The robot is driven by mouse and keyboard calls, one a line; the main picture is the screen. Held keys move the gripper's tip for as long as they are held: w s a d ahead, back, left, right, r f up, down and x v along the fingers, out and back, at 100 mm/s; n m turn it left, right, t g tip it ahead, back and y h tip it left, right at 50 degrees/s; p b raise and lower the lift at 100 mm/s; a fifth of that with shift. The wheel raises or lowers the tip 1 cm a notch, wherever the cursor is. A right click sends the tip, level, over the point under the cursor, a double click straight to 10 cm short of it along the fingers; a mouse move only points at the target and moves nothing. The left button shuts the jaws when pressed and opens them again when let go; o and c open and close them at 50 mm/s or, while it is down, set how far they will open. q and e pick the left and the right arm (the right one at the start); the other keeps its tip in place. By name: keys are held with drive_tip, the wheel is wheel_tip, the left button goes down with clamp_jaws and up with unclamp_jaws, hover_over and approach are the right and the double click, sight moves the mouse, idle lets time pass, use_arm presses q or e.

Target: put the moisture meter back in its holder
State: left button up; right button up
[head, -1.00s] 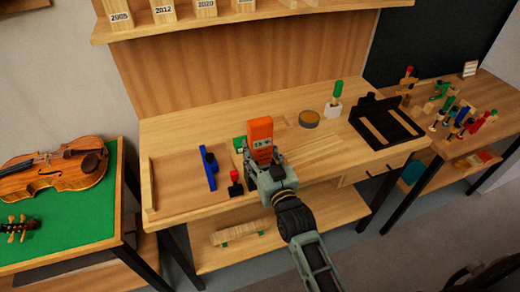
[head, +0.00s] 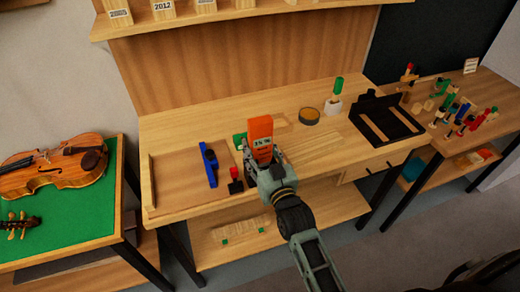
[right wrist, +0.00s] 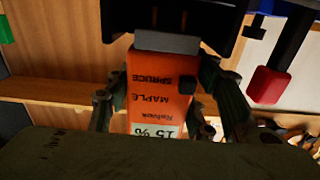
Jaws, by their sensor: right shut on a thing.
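The moisture meter (head: 260,129) is orange with a small pale display. My right gripper (head: 264,163) is shut on it and holds it upright over the front of the bench. In the right wrist view the meter (right wrist: 157,85) sits between the two fingers, its lettering upside down and its display reading 15 %. A grey end of the meter borders a dark part at the top of that view; I cannot tell what that part is. I cannot make out the holder with certainty. My left gripper is not in view.
A blue tool (head: 209,165) lies in the tray on the bench's left, with a red-topped tool (head: 235,181) beside the gripper. A round tin (head: 309,116), a green-handled tool (head: 338,90) and a black tray (head: 385,120) stand right.

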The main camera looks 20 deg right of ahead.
idle(0.3)
drive_tip(key=shift+f, duration=0.15)
drive_tip(key=shift+f+b, duration=0.25)
drive_tip(key=shift+b, duration=0.1)
drive_tip(key=o, duration=1.4)
drive_tip(key=shift+o, duration=0.2)
drive_tip(key=shift+s+f, duration=0.1)
drive_tip(key=shift+s, duration=0.05)
drive_tip(key=s, duration=1.1)
drive_tip(key=shift+s+d+r, duration=0.2)
drive_tip(key=shift+s+d, duration=0.1)
drive_tip(key=shift+s, duration=0.05)
